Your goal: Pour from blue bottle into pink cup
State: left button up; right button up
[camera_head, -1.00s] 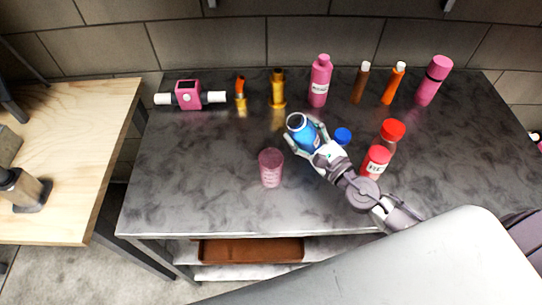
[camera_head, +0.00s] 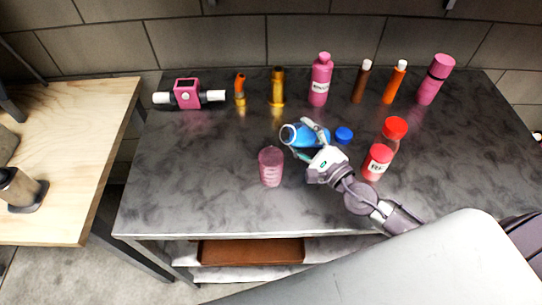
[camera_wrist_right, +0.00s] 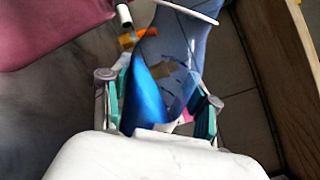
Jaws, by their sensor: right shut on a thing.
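The blue bottle (camera_head: 305,136) is tipped over, close to horizontal, with its open mouth facing left above the table. My right gripper (camera_head: 312,143) is shut around its body. In the right wrist view the see-through blue bottle (camera_wrist_right: 178,50) sits between the fingers, with deeper blue inside it. The pink cup (camera_head: 271,167) stands upright on the dark table, just left of and nearer than the bottle's mouth. A large pink surface, likely the cup (camera_wrist_right: 55,28), fills the wrist view's upper left. I see no stream between them. My left gripper is not in view.
A blue cap (camera_head: 344,135) lies right of the bottle. Several bottles, including a pink one (camera_head: 320,82), and a pink device (camera_head: 187,94) line the back. The front left tabletop is clear.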

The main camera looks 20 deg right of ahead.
aim_at(308, 132)
jog(key=shift+d+f+n, duration=0.1)
jog(key=shift+f+n, duration=0.1)
jog(key=shift+n, duration=0.2)
jog(key=shift+w+d+r+n+p, duration=0.1)
jog(key=shift+d+r+n+p, duration=0.15)
jog(key=shift+r+n, duration=0.5)
dwell(0.8)
jog(key=shift+f+n, duration=0.3)
jog(key=shift+n, duration=0.75)
jog(key=shift+a+r+n+p, duration=0.35)
jog(key=shift+r+n+p, duration=0.35)
jog(key=shift+n+p, duration=0.3)
dwell(0.7)
jog(key=shift+a+r+n+y+p, duration=0.1)
jog(key=shift+r+n+y+p, duration=0.2)
jog(key=shift+r+n+p, duration=0.55)
dwell(2.5)
